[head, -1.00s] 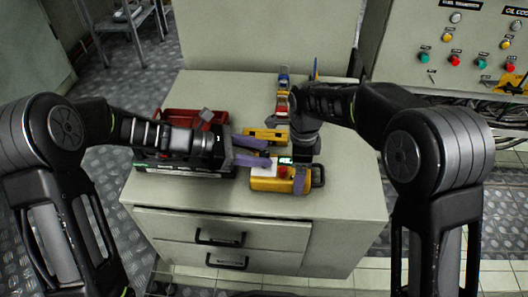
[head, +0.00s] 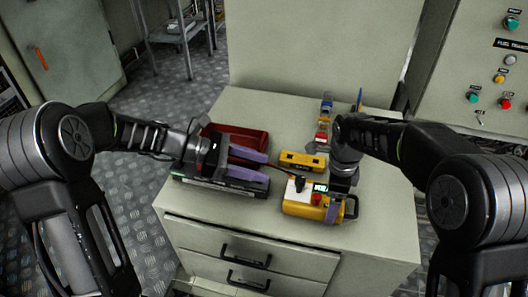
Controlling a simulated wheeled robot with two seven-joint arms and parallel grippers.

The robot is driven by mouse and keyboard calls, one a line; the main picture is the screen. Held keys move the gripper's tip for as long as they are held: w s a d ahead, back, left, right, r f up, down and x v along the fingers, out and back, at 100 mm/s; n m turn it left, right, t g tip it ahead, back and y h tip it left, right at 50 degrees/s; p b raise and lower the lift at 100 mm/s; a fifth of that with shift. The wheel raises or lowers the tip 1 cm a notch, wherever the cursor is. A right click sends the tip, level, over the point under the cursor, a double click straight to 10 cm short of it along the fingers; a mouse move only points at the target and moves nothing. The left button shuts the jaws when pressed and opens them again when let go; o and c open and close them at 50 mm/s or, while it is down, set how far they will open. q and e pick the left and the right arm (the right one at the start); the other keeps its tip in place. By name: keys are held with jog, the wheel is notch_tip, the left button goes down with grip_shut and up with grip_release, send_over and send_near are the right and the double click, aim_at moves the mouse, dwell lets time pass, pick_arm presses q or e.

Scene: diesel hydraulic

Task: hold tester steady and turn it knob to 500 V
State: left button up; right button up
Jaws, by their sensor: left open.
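The yellow tester (head: 298,208) stands near the front right of the cabinet top. It has a white panel with a black knob (head: 298,184), a small lit display and a red button. My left gripper (head: 265,168) is open and empty, its two purple fingers pointing right, left of the tester and apart from the knob. My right gripper (head: 334,208) comes down over the tester's right end. One purple finger lies against the tester's front side; the other finger is hidden. The knob's exact setting is too small to read.
A red tray (head: 240,138) and a dark case (head: 222,186) lie under and behind my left gripper. A yellow device (head: 301,161) lies behind the tester. More small tools stand at the back near my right arm. The cabinet top (head: 385,225) is clear at right.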

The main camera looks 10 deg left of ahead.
jog(key=o, duration=1.8)
jog(key=shift+r, duration=0.1)
notch_tip(320, 180, up, 12)
